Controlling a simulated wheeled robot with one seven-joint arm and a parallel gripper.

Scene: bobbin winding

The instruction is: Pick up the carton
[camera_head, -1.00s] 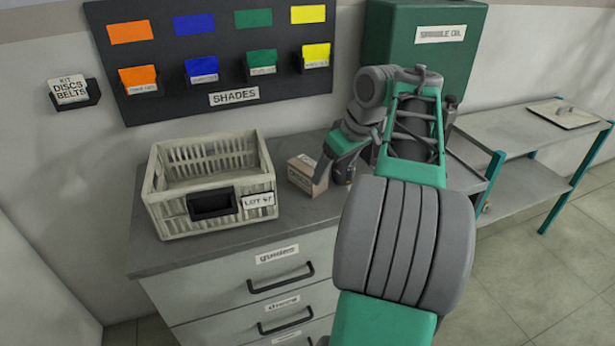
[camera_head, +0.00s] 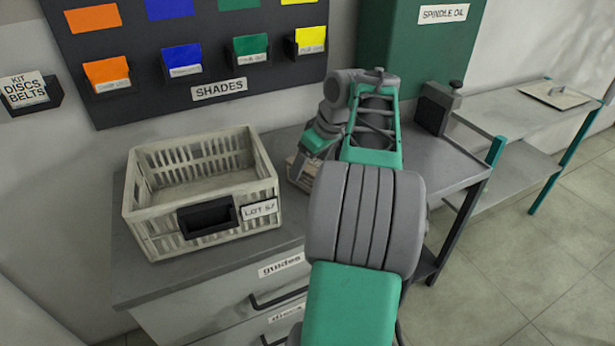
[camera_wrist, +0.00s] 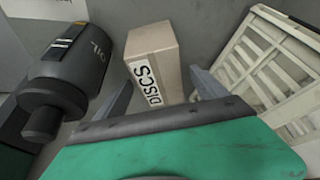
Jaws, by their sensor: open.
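The carton is a small tan box labelled "DISCS" and stands on the counter in the wrist view (camera_wrist: 152,62). In the head view the carton (camera_head: 299,170) is mostly hidden behind my arm, to the right of the crate. My gripper (camera_wrist: 163,92) is open, with one finger on each side of the carton's near part in the wrist view. I cannot tell whether either finger touches it.
A pale slatted crate (camera_head: 258,190) labelled "LOT" stands just left of the carton. A green spindle oil cabinet (camera_head: 400,50) and a shades board (camera_head: 110,60) stand behind.

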